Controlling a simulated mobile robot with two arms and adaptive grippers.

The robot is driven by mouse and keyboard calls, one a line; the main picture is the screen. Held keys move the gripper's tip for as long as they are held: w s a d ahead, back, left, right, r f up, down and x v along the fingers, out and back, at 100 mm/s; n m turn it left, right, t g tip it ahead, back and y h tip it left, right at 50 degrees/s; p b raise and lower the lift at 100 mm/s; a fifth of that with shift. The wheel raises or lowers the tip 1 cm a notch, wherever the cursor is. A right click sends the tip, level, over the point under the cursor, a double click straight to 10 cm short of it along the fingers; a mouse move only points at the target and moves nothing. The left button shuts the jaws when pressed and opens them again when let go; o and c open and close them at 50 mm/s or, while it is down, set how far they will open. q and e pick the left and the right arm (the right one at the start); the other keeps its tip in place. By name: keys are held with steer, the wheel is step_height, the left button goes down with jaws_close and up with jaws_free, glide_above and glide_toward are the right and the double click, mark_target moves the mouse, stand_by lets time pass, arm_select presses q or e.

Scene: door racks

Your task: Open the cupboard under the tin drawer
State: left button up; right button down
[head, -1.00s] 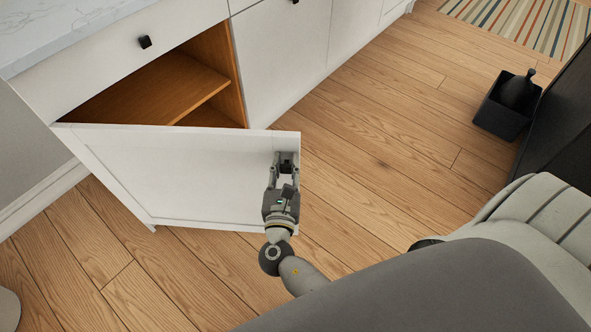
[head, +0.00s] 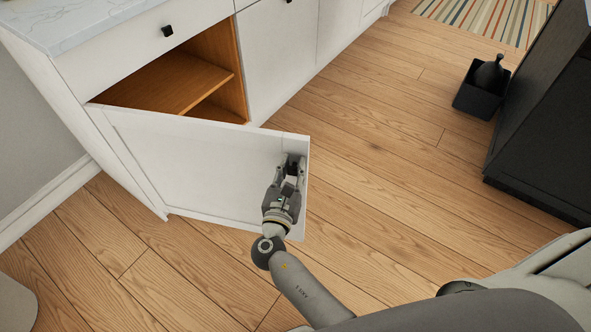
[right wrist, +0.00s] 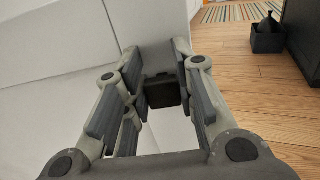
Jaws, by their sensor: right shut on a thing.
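The white cupboard door (head: 200,165) stands partly open, hinged at its left side, and the wooden interior with a shelf (head: 178,82) shows behind it. A drawer front (head: 120,55) with a black knob (head: 167,31) is above the opening. My right gripper (head: 293,165) is at the door's free right edge, shut on the door's black knob. In the right wrist view the black knob (right wrist: 162,92) sits between the fingers against the white door. My left gripper is out of view.
A black bin (head: 483,95) stands on the wooden floor at the upper right, by a dark cabinet (head: 545,130). A striped rug (head: 490,22) lies at the back. The floor (head: 370,180) right of the door is clear.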

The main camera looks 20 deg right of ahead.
steer(key=c, duration=1.2)
jaws_free()
steer(key=shift+o, duration=0.2)
steer(key=v, duration=0.8)
steer(key=shift+s+f, duration=0.1)
steer(key=shift+c, duration=0.5)
